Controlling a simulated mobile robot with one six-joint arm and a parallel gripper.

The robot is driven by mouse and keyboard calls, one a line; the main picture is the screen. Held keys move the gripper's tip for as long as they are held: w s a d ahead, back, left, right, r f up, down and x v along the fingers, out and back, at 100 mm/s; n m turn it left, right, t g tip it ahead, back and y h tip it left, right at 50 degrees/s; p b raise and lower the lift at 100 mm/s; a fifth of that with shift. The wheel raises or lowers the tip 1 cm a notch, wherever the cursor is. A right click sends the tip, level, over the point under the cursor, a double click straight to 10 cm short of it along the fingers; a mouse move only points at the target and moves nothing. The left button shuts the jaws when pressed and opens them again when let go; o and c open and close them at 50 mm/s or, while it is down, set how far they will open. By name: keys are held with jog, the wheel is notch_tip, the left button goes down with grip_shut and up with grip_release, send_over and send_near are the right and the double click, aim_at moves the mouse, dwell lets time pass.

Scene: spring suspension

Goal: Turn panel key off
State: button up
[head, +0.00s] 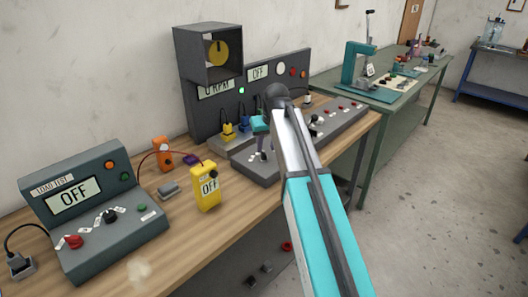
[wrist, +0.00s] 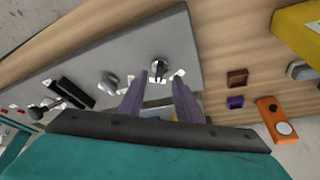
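The grey control panel (head: 255,170) stands on the wooden bench, and its sloped face also shows in the wrist view (wrist: 130,50). A small dark silver key or knob (wrist: 158,69) with white labels beside it sits near one end of the panel face. My gripper (wrist: 160,78) is open, with its two fingertips on either side of this knob; I cannot tell whether they touch it. The upright display behind reads "OFF" (head: 258,73).
Another knob (wrist: 108,83) and a black lever (wrist: 73,93) lie further along the panel. A yellow meter (head: 206,187), an orange device (head: 162,154) and a load test box (head: 85,205) stand to the left. A dark box with a yellow disc (head: 209,53) stands behind.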

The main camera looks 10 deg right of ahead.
aim_at(264, 154)
jog(key=shift+p+x, duration=0.3)
jog(key=shift+x, duration=2.05)
grip_shut()
